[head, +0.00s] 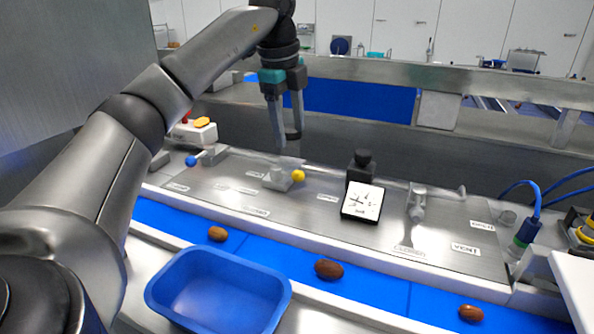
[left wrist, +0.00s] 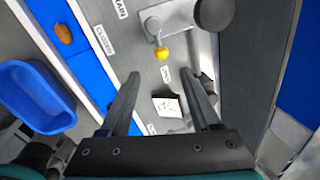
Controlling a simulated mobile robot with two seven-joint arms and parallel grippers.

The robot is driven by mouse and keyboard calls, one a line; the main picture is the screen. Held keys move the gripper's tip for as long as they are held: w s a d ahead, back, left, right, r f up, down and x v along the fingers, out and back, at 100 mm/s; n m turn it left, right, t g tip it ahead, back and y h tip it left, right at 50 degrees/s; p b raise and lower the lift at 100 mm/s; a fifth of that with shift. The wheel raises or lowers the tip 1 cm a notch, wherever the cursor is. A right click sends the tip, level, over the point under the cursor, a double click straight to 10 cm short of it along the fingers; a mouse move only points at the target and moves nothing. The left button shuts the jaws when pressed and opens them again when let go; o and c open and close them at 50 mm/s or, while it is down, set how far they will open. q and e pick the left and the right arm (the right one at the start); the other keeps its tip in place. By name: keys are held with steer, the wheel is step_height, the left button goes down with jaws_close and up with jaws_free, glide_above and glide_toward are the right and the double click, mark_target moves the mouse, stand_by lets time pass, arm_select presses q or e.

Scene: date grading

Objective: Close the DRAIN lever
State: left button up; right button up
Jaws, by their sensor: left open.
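A lever with a yellow ball knob (head: 298,175) stands on the steel panel. In the left wrist view, a label ending in "AIN" lies near this yellow-knobbed lever (left wrist: 161,53), so it seems to be the DRAIN lever. Its handle points toward the small label (left wrist: 166,73) that appears to read OPEN, away from the CLOSED label (left wrist: 104,38). My left gripper (head: 287,140) is open and empty, pointing down above the lever. In the left wrist view, the knob shows just beyond the open fingertips (left wrist: 162,77). My right gripper is not in view.
A blue-knobbed lever (head: 191,161) stands to the left. A dial gauge (head: 362,202) and a grey lever (head: 417,207) stand to the right. In front, several dates lie on the blue belt (head: 385,284), beside an empty blue tray (head: 160,300). A steel rail (head: 390,75) runs behind.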

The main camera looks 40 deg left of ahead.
mark_target(296, 171)
arm_select(q)
steer(key=f, duration=0.3)
steer(key=w+f, duration=0.1)
steer(key=f, duration=0.3)
steer(key=w+f, duration=0.1)
steer(key=f, duration=0.2)
steer(key=shift+w+a+f, duration=0.1)
steer(key=shift+a+f, duration=0.1)
steer(key=shift+f, duration=0.05)
jaws_close()
